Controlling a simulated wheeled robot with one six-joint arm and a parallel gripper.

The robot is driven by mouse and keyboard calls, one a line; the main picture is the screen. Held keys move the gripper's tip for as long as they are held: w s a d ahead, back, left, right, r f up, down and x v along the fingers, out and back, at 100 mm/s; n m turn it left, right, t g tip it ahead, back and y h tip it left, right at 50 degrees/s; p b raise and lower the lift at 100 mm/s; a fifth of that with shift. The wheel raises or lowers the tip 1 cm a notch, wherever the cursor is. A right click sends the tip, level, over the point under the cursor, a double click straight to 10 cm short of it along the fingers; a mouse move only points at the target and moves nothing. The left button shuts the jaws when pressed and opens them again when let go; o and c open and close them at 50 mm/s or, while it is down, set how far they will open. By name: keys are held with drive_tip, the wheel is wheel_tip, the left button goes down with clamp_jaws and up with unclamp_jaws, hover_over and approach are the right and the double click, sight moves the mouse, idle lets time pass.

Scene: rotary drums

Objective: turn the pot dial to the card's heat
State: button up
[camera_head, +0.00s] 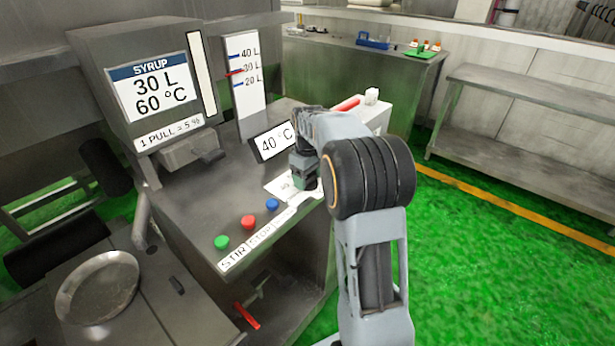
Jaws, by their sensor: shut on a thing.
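The card (151,87) on the grey box at upper left reads SYRUP, 30 L, 60 °C. A small tilted display (273,141) on the counter reads 40 °C. My gripper (304,184) points down at the counter's right part, just right of and in front of that display. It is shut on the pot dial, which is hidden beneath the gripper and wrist. A white label plate (281,188) shows partly around the fingers; its markings are mostly covered.
Green, red and blue buttons (248,222) line the counter's front edge, left of my gripper. A level gauge (243,80) stands behind the display. Green floor (480,250) is open at right.

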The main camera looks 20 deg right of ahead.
drive_tip(key=m+p, duration=0.1)
drive_tip(key=m, duration=0.2)
drive_tip(key=shift+r+p, duration=0.15)
drive_tip(key=shift+p, duration=0.15)
drive_tip(key=m+p, duration=0.1)
drive_tip(key=m, duration=0.2)
drive_tip(key=shift+w+m, duration=0.1)
drive_tip(key=shift+m, duration=0.3)
drive_tip(key=m+p, duration=0.2)
drive_tip(key=m, duration=0.4)
drive_tip(key=shift+w, duration=0.1)
drive_tip(key=m+p, duration=0.1)
drive_tip(key=m, duration=0.6)
drive_tip(key=shift+d+m, duration=0.1)
drive_tip(key=shift+m, duration=0.2)
drive_tip(key=m+p, duration=0.1)
drive_tip(key=m, duration=0.5)
drive_tip(key=shift+d, duration=0.1)
drive_tip(key=shift+m, duration=0.3)
drive_tip(key=o, duration=0.9)
